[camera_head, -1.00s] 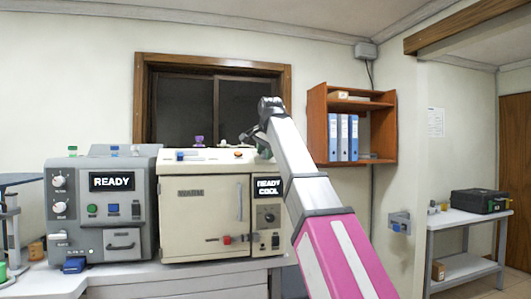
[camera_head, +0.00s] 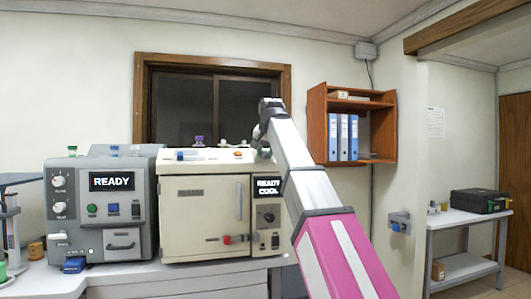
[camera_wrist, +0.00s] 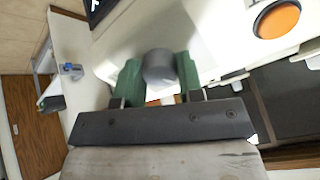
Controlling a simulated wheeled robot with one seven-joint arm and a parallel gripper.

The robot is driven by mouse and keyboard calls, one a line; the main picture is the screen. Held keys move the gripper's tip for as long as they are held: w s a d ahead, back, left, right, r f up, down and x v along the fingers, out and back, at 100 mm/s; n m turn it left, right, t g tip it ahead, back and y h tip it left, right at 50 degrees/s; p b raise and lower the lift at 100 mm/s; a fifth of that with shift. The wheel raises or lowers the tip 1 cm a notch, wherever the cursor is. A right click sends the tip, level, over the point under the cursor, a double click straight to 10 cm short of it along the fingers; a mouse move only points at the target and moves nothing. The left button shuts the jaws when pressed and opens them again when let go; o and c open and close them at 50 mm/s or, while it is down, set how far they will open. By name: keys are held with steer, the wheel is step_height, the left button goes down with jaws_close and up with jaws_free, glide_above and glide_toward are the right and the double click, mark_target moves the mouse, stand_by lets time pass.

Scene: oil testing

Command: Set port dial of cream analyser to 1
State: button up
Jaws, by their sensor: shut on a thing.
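The cream analyser (camera_head: 205,210) stands on the counter, its display reading "READY COOL". My gripper (camera_wrist: 159,82) has green fingers on both sides of a grey round knob at the analyser's top right. The jaws are shut on this knob (camera_wrist: 160,66), which looks like the port dial. Its marks and setting cannot be read. In the head view my arm comes from the lower right, and its end hides the knob. An orange button (camera_wrist: 277,19) is to the right of the knob in the wrist view; it also shows on the analyser's top (camera_head: 239,154).
A grey analyser (camera_head: 125,235) reading "READY" stands to the left. A purple piece (camera_head: 199,141) and a blue piece (camera_head: 180,156) are on the cream analyser's top. A wooden shelf (camera_head: 318,125) with blue binders hangs behind my arm. A side table (camera_head: 465,218) stands at the right.

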steer(key=shift+n, duration=2.2)
steer(key=o, duration=0.9)
steer(key=v, duration=1.1)
steer(key=shift+s+f, duration=0.15)
